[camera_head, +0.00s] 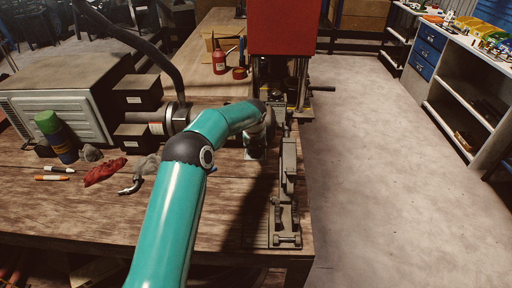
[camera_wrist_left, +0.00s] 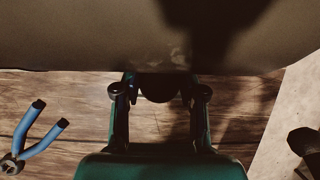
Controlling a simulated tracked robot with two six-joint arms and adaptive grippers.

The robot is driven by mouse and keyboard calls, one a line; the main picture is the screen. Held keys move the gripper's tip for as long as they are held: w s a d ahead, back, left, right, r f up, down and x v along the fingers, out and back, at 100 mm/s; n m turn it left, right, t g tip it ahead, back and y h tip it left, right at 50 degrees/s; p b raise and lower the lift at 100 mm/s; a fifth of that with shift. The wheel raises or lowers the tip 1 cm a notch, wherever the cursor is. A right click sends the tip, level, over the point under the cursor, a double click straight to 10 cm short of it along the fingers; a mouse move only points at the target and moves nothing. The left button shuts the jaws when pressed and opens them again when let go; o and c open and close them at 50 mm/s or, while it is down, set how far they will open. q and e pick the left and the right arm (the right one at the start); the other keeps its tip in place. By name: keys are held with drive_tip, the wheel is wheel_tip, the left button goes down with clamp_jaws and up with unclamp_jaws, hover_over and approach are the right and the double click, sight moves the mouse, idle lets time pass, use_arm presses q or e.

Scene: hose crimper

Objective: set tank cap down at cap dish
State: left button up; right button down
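My left arm comes up from the bottom of the head view. Its gripper (camera_head: 256,152) is low over the workbench beside the crimper and is partly hidden by its own wrist. In the left wrist view the two fingers of the left gripper (camera_wrist_left: 160,92) stand apart. A dark rounded thing (camera_wrist_left: 158,88) shows between the fingertips. It may be the tank cap, but shadow hides whether the fingers touch it. A large smooth metal surface (camera_wrist_left: 90,35) fills the top of that view. I cannot make out the cap dish. My right gripper is in neither view.
The crimper with its red head (camera_head: 283,25) stands behind the left gripper. A metal fixture (camera_head: 287,190) runs along the bench's right edge. A blue-handled tool (camera_wrist_left: 40,130) lies left of the fingers. A red rag (camera_head: 104,172) and green-topped can (camera_head: 57,138) are at the left.

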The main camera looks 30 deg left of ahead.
use_arm(q)
drive_tip(key=o, duration=0.5)
drive_tip(key=v, duration=1.2)
drive_tip(key=shift+w+f, duration=0.1)
